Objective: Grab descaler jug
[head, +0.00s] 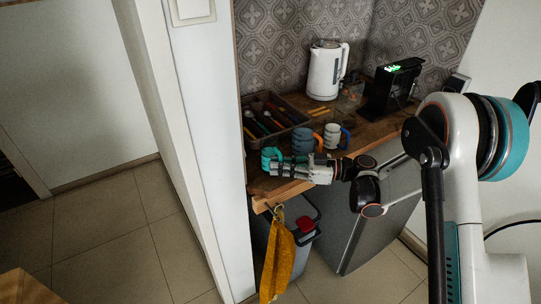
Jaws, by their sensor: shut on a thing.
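My gripper (282,165) reaches in from the right, low over the front left part of the wooden counter. It is shut on a small teal thing (271,157) at its left end. The teal thing may be the descaler jug, but it is small and partly covered by the fingers, so I cannot tell for sure. I cannot tell whether it touches the counter. No label shows on it.
A blue mug (303,139) and a white mug (331,136) stand close behind my gripper. A dark tray (248,104) of utensils, a white kettle (327,71) and a black coffee machine (392,86) stand farther back. A yellow cloth (278,258) hangs below the counter (262,202).

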